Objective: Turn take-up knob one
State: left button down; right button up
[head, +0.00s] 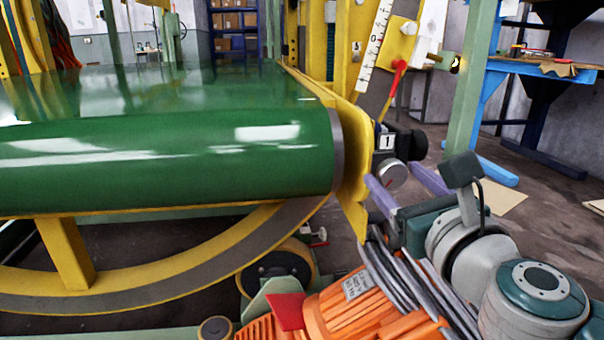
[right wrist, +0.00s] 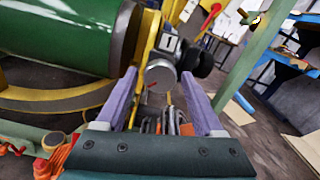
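Take-up knob one (head: 392,173) is a round silver-grey knob under a small plate marked "1" (head: 387,141), at the right end of the green roller. It also shows in the right wrist view (right wrist: 160,75), at the far end of the gap between my finger pads. My right gripper (head: 394,174) is open, with its two purple fingers apart, one toward each side of the knob. The fingers look empty, and I see no clear contact with the knob. My left gripper is not in view.
The green belt roller (head: 170,160) and yellow frame (head: 352,190) stand close left of my fingers. A black part (head: 412,143) sits just right of the knob. A red-tipped lever (head: 398,66) is above. An orange motor (head: 350,305) is below. Open floor lies right.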

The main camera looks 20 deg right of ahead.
grip_shut()
dwell(0.3)
jog(key=shift+r+n+p, duration=0.1)
jog(key=shift+n+p, duration=0.55)
jog(key=shift+n, duration=0.35)
jog(key=n+p, duration=0.1)
jog(key=n, duration=0.1)
jog(key=shift+n, duration=0.3)
jog(key=n+p, duration=0.2)
jog(key=n, duration=0.4)
jog(key=shift+p, duration=0.35)
jog(key=n+p, duration=0.2)
jog(key=n, duration=0.4)
jog(key=shift+n, duration=0.3)
jog(key=n+p, duration=0.1)
jog(key=n, duration=0.2)
jog(key=shift+n, duration=0.8)
